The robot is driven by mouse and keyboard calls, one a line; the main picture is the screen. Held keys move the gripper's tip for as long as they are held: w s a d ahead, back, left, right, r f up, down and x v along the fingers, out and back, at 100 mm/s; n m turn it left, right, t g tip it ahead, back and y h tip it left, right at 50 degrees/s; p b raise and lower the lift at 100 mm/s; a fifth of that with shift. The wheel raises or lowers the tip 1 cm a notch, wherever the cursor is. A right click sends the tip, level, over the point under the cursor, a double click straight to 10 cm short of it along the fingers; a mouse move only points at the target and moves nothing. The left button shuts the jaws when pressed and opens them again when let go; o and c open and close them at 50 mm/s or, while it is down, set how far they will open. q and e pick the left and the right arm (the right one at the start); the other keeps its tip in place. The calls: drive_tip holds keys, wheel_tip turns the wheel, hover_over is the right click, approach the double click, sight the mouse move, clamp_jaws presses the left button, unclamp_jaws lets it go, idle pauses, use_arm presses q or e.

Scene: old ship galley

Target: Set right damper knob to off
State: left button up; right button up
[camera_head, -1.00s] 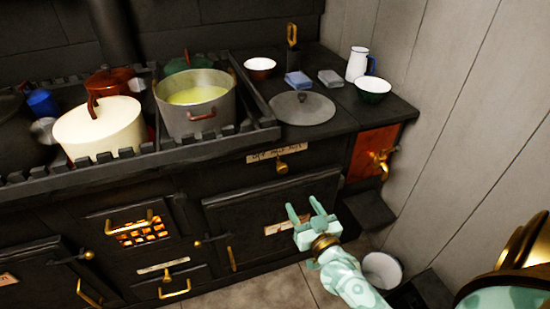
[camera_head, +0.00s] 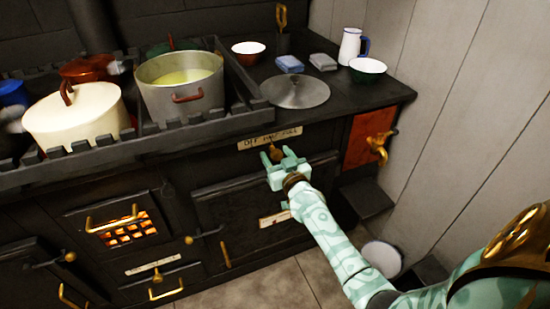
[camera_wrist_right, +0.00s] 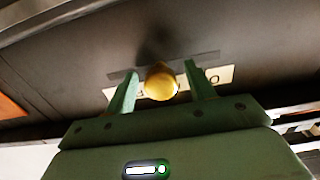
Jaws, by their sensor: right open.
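The right damper knob is a small brass knob (camera_head: 277,152) on the black stove front, just under a paper label (camera_head: 270,137) whose lettering appears to start with "OFF". In the right wrist view the knob (camera_wrist_right: 161,81) shows as a round brass ball in front of the label (camera_wrist_right: 215,77). My right gripper (camera_head: 276,157) is open in front of the knob. In the right wrist view its two fingers (camera_wrist_right: 160,90) stand on either side of the knob, with gaps between them and it. The gripper partly hides the knob in the head view. My left gripper is not in view.
A large pot (camera_head: 182,90) and a cream pot (camera_head: 75,118) stand behind the stove rail. A flat lid (camera_head: 295,91) lies on the stove top. A brass tap (camera_head: 380,144) sticks out at right. An oven door (camera_head: 225,210) is below the knob.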

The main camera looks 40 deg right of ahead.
sight(251, 153)
drive_tip(key=shift+w, duration=0.1)
